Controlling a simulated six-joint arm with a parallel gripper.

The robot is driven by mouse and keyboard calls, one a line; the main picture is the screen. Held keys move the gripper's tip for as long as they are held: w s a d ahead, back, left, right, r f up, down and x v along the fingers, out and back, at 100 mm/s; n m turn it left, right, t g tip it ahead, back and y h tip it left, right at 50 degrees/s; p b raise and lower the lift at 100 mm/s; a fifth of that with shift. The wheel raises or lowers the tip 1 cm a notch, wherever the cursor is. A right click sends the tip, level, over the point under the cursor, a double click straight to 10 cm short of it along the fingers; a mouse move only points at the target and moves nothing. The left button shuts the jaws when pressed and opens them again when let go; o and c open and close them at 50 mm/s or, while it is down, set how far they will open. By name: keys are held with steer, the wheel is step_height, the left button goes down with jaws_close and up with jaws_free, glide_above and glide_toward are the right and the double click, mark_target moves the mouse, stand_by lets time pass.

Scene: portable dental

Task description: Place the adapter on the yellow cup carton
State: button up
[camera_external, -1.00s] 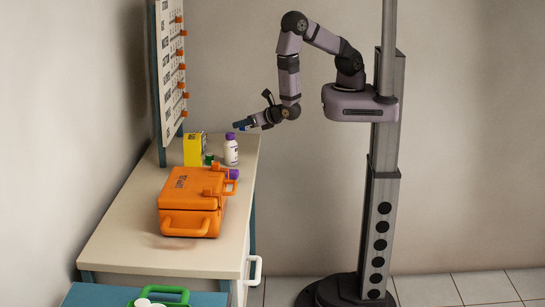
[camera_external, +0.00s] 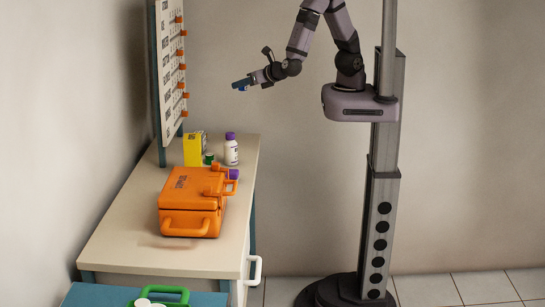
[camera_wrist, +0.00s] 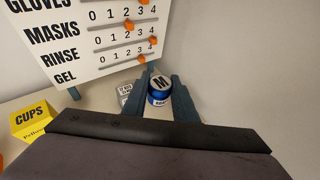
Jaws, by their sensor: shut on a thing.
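The yellow cup carton (camera_external: 192,151) stands upright at the far end of the bench. In the wrist view the carton (camera_wrist: 33,118), marked CUPS, is at the left edge, partly hidden by my gripper body. My gripper (camera_external: 241,85) is high above the bench, to the right of and well above the carton. In the external view the adapter is only a blue spot at the fingertips.
A chart board with orange sliders (camera_external: 171,70) stands behind the carton. A green-topped item (camera_external: 208,158) and a white bottle with purple cap (camera_external: 231,150) are right of the carton. An orange case (camera_external: 190,205) lies in front. The bench's front left (camera_external: 120,240) is clear.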

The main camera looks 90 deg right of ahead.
step_height(320, 180, up, 4)
steer(key=shift+r, duration=0.1)
steer(key=shift+w+a+r, duration=0.15)
steer(key=w+a+f+n+t+y+b, duration=0.1)
steer(key=w+a+f+n+y+b, duration=0.1)
steer(key=w+a+b, duration=0.75)
steer(key=r+n+t+y+b, duration=0.2)
steer(key=n+y+b, duration=0.1)
glide_above(194, 141)
steer(key=shift+d+f+p, duration=0.1)
steer(key=shift+f+p, duration=0.45)
steer(key=shift+f, duration=6.9)
steer(key=shift+f, duration=0.1)
steer(key=shift+f, duration=0.15)
steer(key=o, duration=1)
steer(key=shift+o, duration=0.2)
